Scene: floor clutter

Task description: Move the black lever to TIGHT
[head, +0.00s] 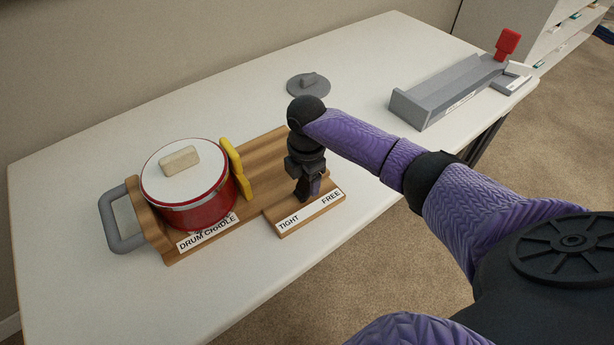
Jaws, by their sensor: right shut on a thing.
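The black lever is hidden behind my right gripper (304,188), and I cannot make out its own outline against the dark fingers. The gripper points down and is shut on the lever, above the small wooden base (279,222). A white label strip (311,208) on the base's front reads TIGHT at left and FREE at right. The fingers stand between the two words. Left of it, a red drum (203,207) with a white lid (155,183) sits in the wooden cradle marked DRUM CRADLE (263,158). My left gripper is not in view.
A yellow piece (236,172) stands against the drum's right side. A grey handle (113,236) sticks out at the cradle's left. A grey disc with a knob (308,86) lies behind my gripper. A grey trough (440,97) with a red tab (507,43) stands at the right.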

